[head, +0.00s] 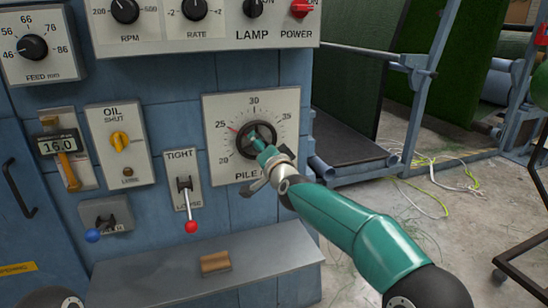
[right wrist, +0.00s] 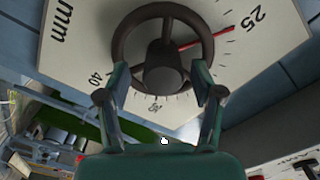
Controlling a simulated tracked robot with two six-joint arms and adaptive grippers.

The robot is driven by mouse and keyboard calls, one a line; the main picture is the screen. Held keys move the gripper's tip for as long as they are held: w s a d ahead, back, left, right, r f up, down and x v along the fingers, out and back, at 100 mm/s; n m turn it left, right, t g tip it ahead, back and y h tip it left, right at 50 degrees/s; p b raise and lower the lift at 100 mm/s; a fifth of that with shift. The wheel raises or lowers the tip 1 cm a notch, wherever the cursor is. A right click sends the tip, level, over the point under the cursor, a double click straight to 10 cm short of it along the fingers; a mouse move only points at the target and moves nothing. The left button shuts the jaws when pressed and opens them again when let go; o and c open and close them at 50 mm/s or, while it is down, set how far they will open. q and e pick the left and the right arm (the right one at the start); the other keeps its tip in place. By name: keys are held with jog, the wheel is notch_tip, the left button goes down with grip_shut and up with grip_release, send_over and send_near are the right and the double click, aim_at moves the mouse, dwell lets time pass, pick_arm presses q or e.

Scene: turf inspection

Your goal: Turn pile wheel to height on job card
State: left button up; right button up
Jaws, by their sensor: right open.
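The dark pile wheel (head: 242,145) sits on a white square dial plate on the blue panel. It also shows in the right wrist view (right wrist: 121,42), with a round rim and a central hub. A red pointer (right wrist: 208,43) is near the 25 mark. My right gripper (head: 258,143) is at the wheel. In the right wrist view its fingers (right wrist: 160,80) are spread apart, one at each side of the wheel's lower rim; I cannot tell whether they touch it. My left gripper is not in view. I see no readable job card.
A lever with a red knob (head: 190,226) and an oil switch (head: 120,141) are left of the dial. A gauge reading 16.0 (head: 57,147) is further left. A grey shelf (head: 150,280) juts out below, with a brown block (head: 215,263) on it.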

jog(key=v, duration=1.1)
jog(key=shift+s, duration=0.15)
jog(key=shift+d, duration=0.15)
